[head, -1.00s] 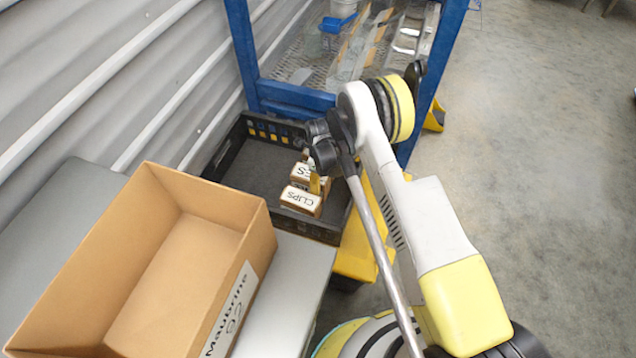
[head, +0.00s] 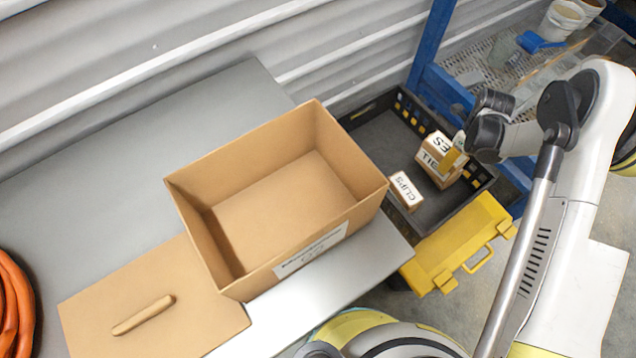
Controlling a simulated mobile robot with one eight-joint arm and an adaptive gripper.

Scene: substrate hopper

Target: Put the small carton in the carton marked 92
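A large open brown carton (head: 340,236) stands on the grey bench, empty inside. The label on its near side (head: 311,250) is too slanted to read clearly now; it read "Maubrine 92" earlier. A small brown carton labelled CLIPS (head: 405,191) sits in the black crate. A second small carton, labelled TIES (head: 432,160), is just behind and right of it. My gripper (head: 456,155) is at the TIES carton, with a yellow finger against its right side. The other finger is hidden, so I cannot tell whether it grips.
The black crate (head: 363,118) adjoins the bench's right end. A yellow case (head: 455,245) is in front of it. A cardboard lid (head: 210,312) with a bar handle lies left of the open carton. An orange coil (head: 12,310) is far left. A blue-framed rack (head: 431,45) stands behind.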

